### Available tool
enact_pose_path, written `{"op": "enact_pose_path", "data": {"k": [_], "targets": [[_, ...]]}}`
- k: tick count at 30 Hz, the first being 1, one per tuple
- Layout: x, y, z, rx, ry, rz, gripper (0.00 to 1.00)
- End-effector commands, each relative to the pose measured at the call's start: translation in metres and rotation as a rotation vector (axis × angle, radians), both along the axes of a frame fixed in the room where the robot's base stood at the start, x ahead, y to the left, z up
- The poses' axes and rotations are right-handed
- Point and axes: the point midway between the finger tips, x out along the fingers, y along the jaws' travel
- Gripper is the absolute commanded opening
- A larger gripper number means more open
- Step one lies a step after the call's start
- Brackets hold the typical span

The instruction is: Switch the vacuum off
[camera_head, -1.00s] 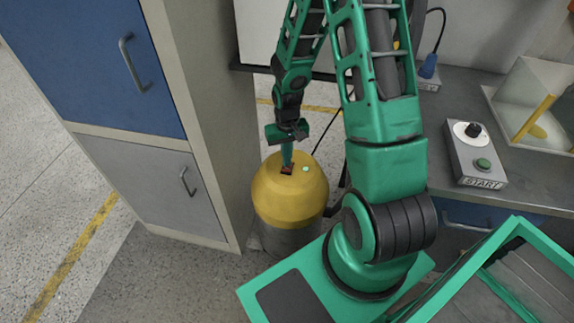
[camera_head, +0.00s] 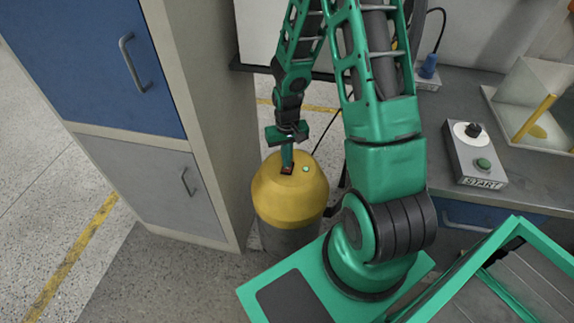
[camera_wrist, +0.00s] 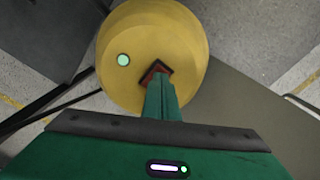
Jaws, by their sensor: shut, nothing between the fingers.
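The vacuum (camera_head: 290,198) has a yellow top and a grey lower body and stands on the floor beside the cabinet. It also shows in the wrist view (camera_wrist: 188,38). A red switch in a dark frame (camera_wrist: 156,71) sits on its top. A round pale green light (camera_wrist: 123,60) shows beside the switch and looks lit. My gripper (camera_head: 287,168) is shut and empty, pointing down with its fingertips at the switch. In the wrist view the fingers (camera_wrist: 158,84) cover part of the switch. I cannot tell whether they touch or press it.
A blue and grey cabinet (camera_head: 150,130) stands close on the left of the vacuum. On the right, a workbench (camera_head: 455,98) carries a START box (camera_head: 475,150) with a knob and green button, and a clear-sided case (camera_head: 540,105). A black cable (camera_head: 326,132) runs behind the vacuum.

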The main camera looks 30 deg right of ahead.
Motion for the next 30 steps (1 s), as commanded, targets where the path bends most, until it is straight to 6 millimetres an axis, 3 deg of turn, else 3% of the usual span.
{"op": "enact_pose_path", "data": {"k": [30], "targets": [[0.0, -0.001, -0.009, -0.001, -0.002, -0.001, 0.0]]}}
